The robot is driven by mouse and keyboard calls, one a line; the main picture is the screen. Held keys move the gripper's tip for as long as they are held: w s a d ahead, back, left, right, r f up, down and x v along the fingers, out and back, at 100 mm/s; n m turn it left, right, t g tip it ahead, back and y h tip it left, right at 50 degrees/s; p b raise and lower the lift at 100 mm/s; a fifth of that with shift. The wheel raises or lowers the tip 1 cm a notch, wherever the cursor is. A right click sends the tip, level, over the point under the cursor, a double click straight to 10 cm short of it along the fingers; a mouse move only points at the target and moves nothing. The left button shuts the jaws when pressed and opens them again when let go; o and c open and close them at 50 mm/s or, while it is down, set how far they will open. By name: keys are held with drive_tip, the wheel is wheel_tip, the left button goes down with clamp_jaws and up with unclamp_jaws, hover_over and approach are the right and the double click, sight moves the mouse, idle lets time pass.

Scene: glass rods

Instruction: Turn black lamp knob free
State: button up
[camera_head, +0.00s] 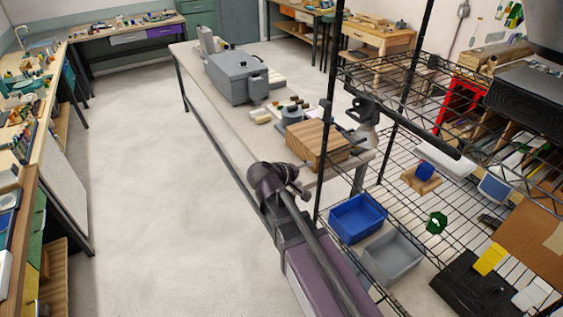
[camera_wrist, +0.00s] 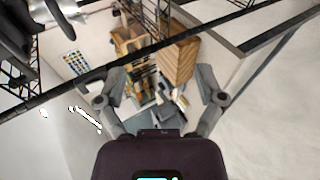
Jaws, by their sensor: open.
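In the head view, a black lamp-like fitting (camera_head: 371,107) with a long dark bar sits at the wire rack's near post. A pale, rounded part (camera_head: 366,133) hangs just below it. I cannot make out the knob itself. In the wrist view, dark and silvery parts (camera_wrist: 62,12) fill the top left corner; I cannot tell if they belong to the lamp. My gripper (camera_wrist: 158,82) is open, with its two grey fingers wide apart and nothing visibly held between them. In the head view I cannot make out its fingers clearly.
A black wire rack (camera_head: 355,72) stands at the right, close to my arm, with a blue bin (camera_head: 357,217) and a grey bin (camera_head: 392,256). A long workbench (camera_head: 215,97) carries a grey machine (camera_head: 236,76) and a wooden block (camera_head: 316,141). The floor at left is clear.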

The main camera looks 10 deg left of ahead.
drive_tip(key=s+d+f+m+g+y+b, duration=0.4)
drive_tip(key=s+d+f, duration=0.2)
drive_tip(key=d+f, duration=0.2)
drive_tip(key=s+d+f+m+g+y+b, duration=0.4)
drive_tip(key=s+d+f, duration=0.2)
drive_tip(key=d+f, duration=0.3)
drive_tip(key=shift+s+d+f+m+g, duration=0.15)
drive_tip(key=shift+d+f+m+g, duration=0.15)
drive_tip(key=shift+f+g, duration=0.1)
